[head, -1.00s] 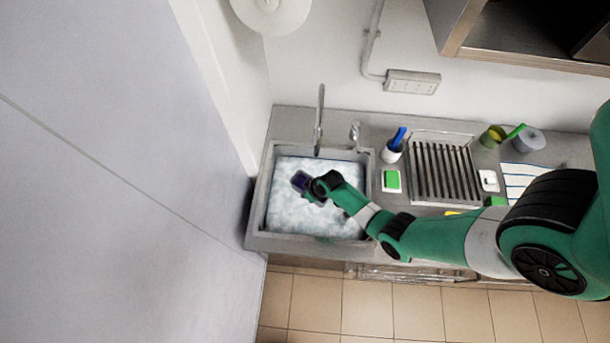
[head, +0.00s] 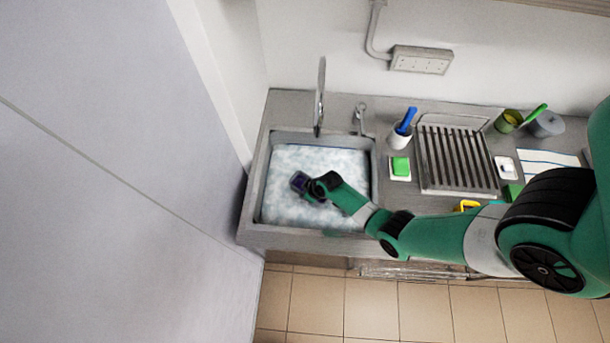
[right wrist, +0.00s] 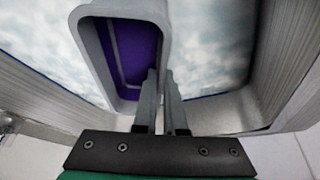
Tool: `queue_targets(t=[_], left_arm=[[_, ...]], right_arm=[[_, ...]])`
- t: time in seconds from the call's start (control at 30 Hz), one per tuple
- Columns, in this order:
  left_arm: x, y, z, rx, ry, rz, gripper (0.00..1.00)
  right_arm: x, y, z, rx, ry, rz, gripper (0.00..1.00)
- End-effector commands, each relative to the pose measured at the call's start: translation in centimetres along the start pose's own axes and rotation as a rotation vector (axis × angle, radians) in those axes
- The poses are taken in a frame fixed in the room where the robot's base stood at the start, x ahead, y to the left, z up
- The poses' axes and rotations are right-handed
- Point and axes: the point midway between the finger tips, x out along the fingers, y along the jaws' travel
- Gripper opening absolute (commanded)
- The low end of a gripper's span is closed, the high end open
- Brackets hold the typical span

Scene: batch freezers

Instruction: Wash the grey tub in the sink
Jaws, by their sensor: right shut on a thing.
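The grey tub (right wrist: 92,52) is in the right wrist view, with a purple inside (right wrist: 137,55). My right gripper (right wrist: 160,80) is shut on its near side wall. In the head view the tub (head: 299,181) shows small and dark at the end of my right arm, over the foamy water in the sink (head: 252,205). I cannot tell whether its underside touches the water. The foam (head: 320,163) covers the basin. My left gripper is not in view.
A tap (head: 320,95) stands behind the sink. To the right are a blue-handled brush in a white cup (head: 399,138), a green sponge (head: 400,166), a drying rack (head: 455,160), a green-brown cup (head: 508,121) and a grey container (head: 547,123). A wall borders the left.

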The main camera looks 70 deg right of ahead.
Motion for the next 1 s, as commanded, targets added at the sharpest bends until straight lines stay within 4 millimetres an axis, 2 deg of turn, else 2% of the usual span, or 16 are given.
queue_targets(t=[0.03, 0.5, 0.7, 1.0], left_arm=[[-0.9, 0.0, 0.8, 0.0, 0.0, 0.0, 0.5], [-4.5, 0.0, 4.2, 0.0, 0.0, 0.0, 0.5], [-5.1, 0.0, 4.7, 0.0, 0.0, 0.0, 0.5], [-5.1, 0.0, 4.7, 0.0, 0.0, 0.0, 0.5]], right_arm=[[1.1, 0.0, 0.4, 0.0, 0.0, 0.0, 0.0], [6.0, -0.1, 2.5, 0.0, 0.001, 0.0, 0.0], [6.8, -0.1, 2.8, 0.0, 0.001, 0.0, 0.0], [6.7, -0.1, 2.8, 0.0, 0.001, 0.0, 0.0]])
